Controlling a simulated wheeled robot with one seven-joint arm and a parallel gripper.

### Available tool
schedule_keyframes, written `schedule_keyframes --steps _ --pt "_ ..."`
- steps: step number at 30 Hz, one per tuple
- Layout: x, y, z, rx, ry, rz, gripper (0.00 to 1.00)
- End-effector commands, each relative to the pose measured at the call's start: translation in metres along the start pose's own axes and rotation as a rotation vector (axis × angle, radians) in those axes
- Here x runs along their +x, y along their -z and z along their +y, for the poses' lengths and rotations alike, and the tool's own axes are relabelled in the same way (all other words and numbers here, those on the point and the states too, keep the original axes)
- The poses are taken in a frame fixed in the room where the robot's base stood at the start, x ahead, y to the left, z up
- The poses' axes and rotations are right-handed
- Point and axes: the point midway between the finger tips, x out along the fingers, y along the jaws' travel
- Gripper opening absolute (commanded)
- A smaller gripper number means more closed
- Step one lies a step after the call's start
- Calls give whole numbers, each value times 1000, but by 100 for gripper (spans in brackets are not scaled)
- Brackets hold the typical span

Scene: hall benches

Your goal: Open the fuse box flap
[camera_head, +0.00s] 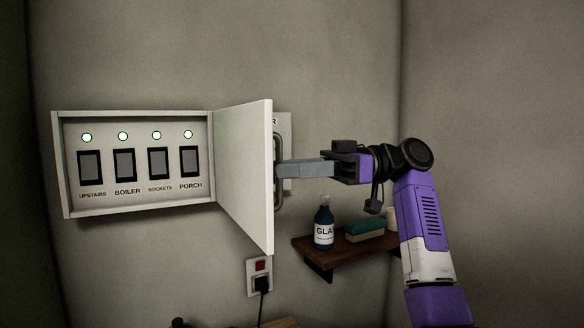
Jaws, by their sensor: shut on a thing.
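The fuse box (58,165) is a white box on the wall at the left. Its white flap (245,165) is hinged at the box's right side and stands well open, swung out from the wall. Inside are several dark switches labelled UPSTAIRS, BOILER, SOCKETS and PORCH, each under a lit green lamp. A grey handle (278,200) is on the flap's outer face. My gripper (283,170) reaches in from the right and is shut on the handle. The flap's edge hides part of the fingertips and handle.
A small wooden shelf (330,251) below right holds a dark bottle (324,227) with a white label, a green-topped block (364,230) and a pale item. A wall socket (259,272) with a plug sits below the flap. A partly hidden sign is behind the flap.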

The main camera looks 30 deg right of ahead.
Motion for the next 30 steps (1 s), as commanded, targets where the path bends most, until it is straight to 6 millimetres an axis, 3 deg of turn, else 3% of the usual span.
schedule_keyframes --steps 1,14,15,30 --pt "3 2 8 10 -17 8 0" --pt "4 2 8 11 -7 7 0" --pt "4 1 8 12 -7 6 31" --pt "3 0 7 9 -7 5 32"
